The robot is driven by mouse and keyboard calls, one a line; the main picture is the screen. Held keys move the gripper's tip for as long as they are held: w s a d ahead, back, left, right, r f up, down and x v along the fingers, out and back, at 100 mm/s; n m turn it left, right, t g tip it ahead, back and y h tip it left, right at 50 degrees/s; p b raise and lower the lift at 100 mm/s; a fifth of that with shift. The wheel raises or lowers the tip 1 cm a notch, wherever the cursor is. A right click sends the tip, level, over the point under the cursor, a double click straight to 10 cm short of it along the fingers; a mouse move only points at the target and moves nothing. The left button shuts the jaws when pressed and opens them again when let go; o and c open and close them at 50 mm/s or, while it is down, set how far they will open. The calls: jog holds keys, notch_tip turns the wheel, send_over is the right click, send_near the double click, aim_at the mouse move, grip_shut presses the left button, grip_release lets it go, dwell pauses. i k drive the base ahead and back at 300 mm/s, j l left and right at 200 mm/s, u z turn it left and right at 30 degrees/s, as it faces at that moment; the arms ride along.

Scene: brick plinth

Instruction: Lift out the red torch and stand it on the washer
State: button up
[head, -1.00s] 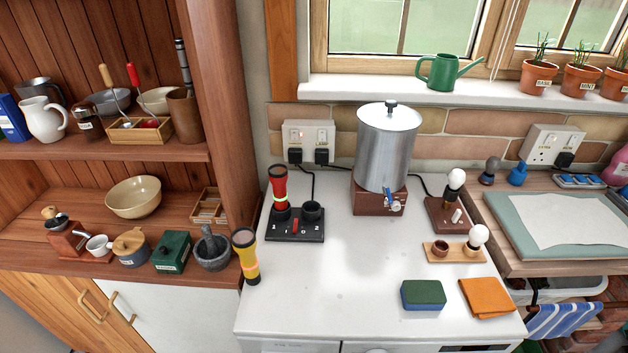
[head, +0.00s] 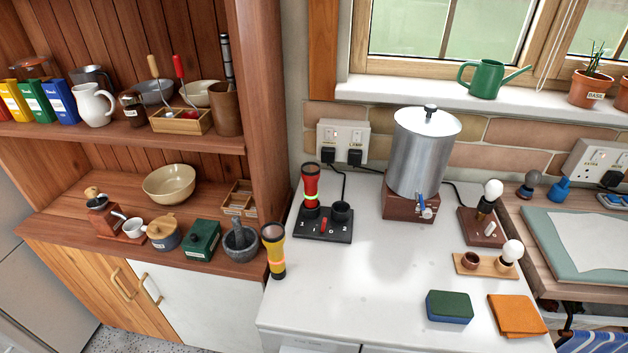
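The red torch (head: 311,186) stands upright in the left socket of a black charging base (head: 324,226). The base's right socket (head: 341,211) is empty, and a red switch sits between the two. The base rests on the white washer top (head: 370,290), near its back left. A yellow torch (head: 274,251) stands upright at the washer's left edge. My gripper is not in view.
A metal urn (head: 421,155) on a brown base stands at the back. Bulbs on holders (head: 488,261), a green-blue sponge (head: 449,307) and an orange cloth (head: 517,315) occupy the right. The front middle is clear. A wooden dresser (head: 268,130) rises at the left.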

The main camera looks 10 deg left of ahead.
aim_at(310, 171)
jog(key=i+j, duration=0.1)
jog(key=j, duration=0.7)
jog(key=i+j, duration=0.15)
jog(key=j, duration=0.3)
